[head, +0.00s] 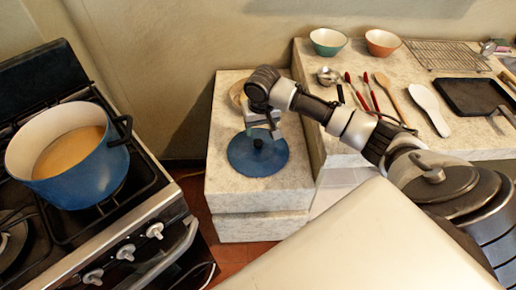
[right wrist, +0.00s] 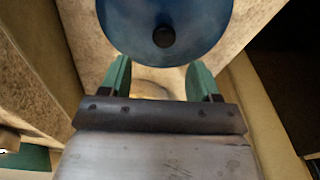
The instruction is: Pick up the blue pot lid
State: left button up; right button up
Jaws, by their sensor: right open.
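The blue pot lid (head: 258,166) lies flat, knob up, on the pale stone counter block (head: 225,192) between the stove and the longer counter. In the right wrist view the lid (right wrist: 125,22) fills the top middle, with its dark round knob (right wrist: 163,37) facing me. My right gripper (head: 274,132) is at the far side of the lid, near the knob. In the right wrist view its green fingers (right wrist: 160,75) are spread apart with nothing between them; the knob shows beyond the tips. My left gripper is not in view.
A blue pot (head: 85,178) stands on the stove (head: 150,200) at left. A bowl (head: 238,95), partly hidden by my arm, sits behind the lid. The right counter holds two bowls, utensils (head: 372,92), a rack (head: 445,55) and a black tray (head: 475,97).

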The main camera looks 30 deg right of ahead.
aim_at(258, 142)
notch_tip(258, 142, down, 2)
jog(key=shift+w+f, duration=0.1)
jog(key=shift+w, duration=0.05)
jog(key=shift+w+a+f, duration=0.1)
jog(key=shift+w+f, duration=0.05)
jog(key=shift+f, duration=2.6)
jog(key=shift+c, duration=0.3)
grip_shut()
